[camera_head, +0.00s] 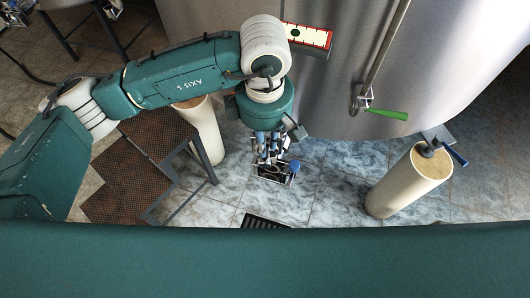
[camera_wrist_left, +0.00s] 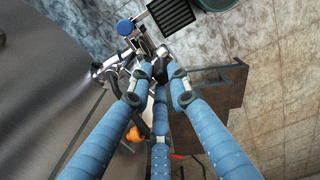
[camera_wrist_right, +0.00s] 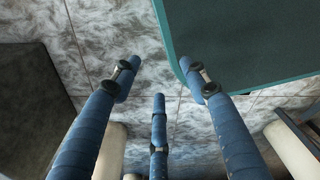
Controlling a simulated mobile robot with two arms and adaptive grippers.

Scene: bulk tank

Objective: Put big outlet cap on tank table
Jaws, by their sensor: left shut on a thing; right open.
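My left gripper (camera_head: 268,152) reaches down in front of the tank in the head view. In the left wrist view its blue fingers (camera_wrist_left: 162,75) are closed on a small dark and metal part, seemingly the big outlet cap, right at the metal outlet fitting (camera_wrist_left: 140,45). The fingers hide most of it, and I cannot tell whether it is apart from the fitting. The brown tank table (camera_head: 152,128) stands left of the gripper, partly under my arm. My right gripper (camera_wrist_right: 165,82) is open and empty above the floor in the right wrist view.
The steel tank (camera_head: 330,95) fills the back. A pale tank leg (camera_head: 405,183) stands at the right and another (camera_head: 203,130) by the table. A green handle (camera_head: 386,114) sticks out from the tank. A floor drain grate (camera_head: 262,221) lies in front.

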